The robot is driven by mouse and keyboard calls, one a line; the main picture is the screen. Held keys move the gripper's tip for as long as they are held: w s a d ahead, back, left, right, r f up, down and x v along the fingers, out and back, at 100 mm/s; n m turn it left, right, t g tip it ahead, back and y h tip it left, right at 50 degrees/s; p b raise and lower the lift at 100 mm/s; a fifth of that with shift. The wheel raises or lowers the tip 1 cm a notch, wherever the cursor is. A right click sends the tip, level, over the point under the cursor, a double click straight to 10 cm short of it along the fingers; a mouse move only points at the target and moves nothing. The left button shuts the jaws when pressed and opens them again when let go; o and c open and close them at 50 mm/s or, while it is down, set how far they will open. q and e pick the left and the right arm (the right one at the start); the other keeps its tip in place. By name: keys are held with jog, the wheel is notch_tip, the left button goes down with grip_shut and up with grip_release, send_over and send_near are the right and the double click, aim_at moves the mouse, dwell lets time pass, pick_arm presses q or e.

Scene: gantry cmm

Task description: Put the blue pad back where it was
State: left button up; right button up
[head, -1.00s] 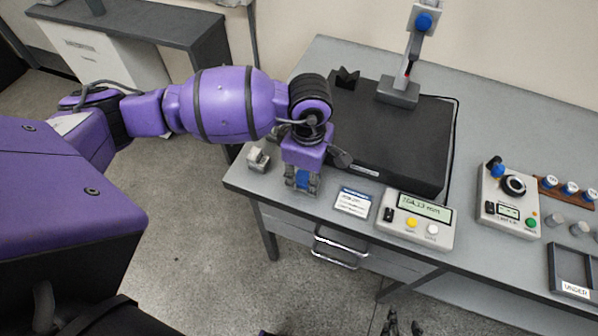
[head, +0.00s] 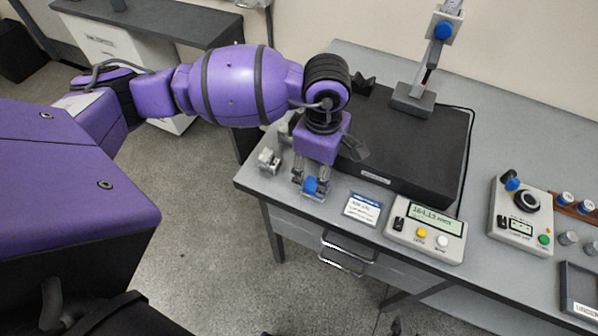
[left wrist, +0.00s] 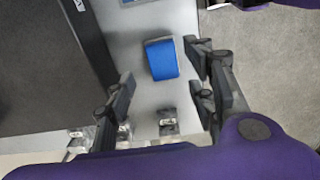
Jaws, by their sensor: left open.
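The blue pad (head: 311,186) is at the near left edge of the grey bench, and a grey edge shows along one side of it. In the left wrist view the blue pad (left wrist: 162,60) lies beyond my fingertips, with clear bench around it. My left gripper (head: 311,175) is open just above and behind the pad in the head view. Its fingers (left wrist: 162,88) are spread wide with nothing between them. Only a dark tip that may be my right gripper (head: 396,327) shows at the bottom edge of the head view.
A black slab (head: 412,145) carrying a probe stand (head: 413,98) is right of my gripper. A small metal block (head: 269,160) is to the left. A label card (head: 362,209), a display box (head: 427,230) and a control box (head: 521,216) line the bench's front.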

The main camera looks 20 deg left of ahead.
pick_arm(q)
notch_tip(320, 180, up, 8)
jog(key=shift+f, duration=0.1)
dwell(0.4)
dwell(0.6)
jog(key=shift+w+d, duration=0.1)
jog(key=shift+d, duration=0.05)
